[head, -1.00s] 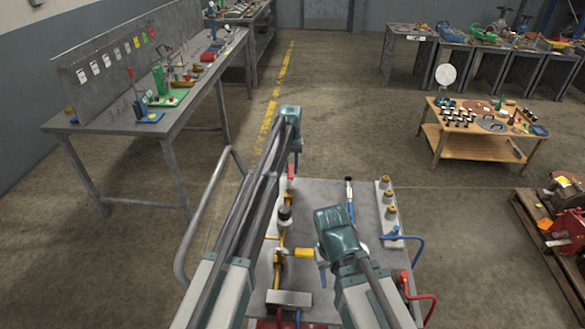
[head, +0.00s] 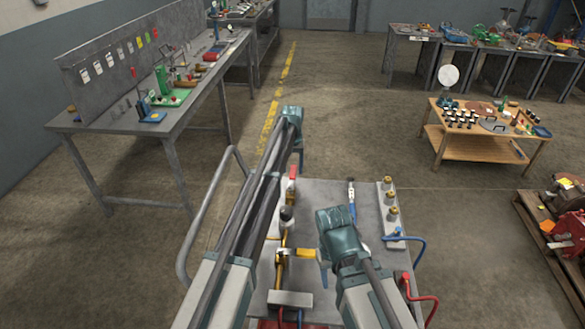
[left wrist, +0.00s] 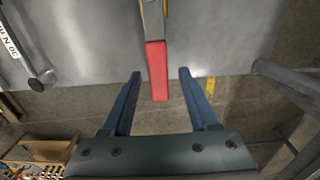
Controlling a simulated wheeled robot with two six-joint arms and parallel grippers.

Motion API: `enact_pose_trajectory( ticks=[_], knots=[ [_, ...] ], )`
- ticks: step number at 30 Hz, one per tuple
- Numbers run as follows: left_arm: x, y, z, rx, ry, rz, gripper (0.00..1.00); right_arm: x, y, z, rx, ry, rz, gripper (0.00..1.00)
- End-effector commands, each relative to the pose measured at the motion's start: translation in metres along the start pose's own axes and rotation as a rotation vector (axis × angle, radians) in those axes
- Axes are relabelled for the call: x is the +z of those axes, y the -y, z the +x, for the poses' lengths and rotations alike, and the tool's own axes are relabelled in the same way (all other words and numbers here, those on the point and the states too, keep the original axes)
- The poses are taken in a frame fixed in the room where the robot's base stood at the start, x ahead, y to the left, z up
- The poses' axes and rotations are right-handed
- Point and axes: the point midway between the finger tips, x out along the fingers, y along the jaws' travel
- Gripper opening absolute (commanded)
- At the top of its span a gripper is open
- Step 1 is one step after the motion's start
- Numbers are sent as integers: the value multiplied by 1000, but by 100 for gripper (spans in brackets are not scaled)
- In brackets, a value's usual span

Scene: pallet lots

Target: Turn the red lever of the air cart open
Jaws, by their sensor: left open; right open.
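The air cart (head: 330,190) is a grey-topped cart in front of me in the head view. Its red lever (head: 292,172) shows just beside my left gripper (head: 297,150), partly hidden by the arm. In the left wrist view the red lever (left wrist: 157,70) points down the picture on a grey stem. Its red end lies between the two fingertips of my open left gripper (left wrist: 159,74), with a gap on both sides. My right gripper (head: 337,240) is open and empty above the cart top, right of the yellow fitting (head: 300,254).
Brass-topped fittings (head: 391,205) and a blue hose (head: 415,242) are at the cart's right edge. A red hose (head: 427,300) hangs lower right. A handrail (head: 210,210) stands left. Benches and a wooden table (head: 475,150) are farther off, with open floor between.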

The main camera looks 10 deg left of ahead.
Motion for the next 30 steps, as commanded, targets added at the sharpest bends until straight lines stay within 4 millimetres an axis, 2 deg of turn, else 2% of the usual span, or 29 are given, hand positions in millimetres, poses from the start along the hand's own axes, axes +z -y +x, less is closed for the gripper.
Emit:
enact_pose_trajectory(
  ticks=[8,24,30],
  knots=[
    [0,0,-26,0,0,0,60,2,-2,-26,0,0,0,50],
    [0,0,-108,0,0,-1,60,6,-10,-108,0,0,-1,50],
    [0,0,-132,0,0,-1,60,8,-13,-131,0,0,-2,50]
  ],
)
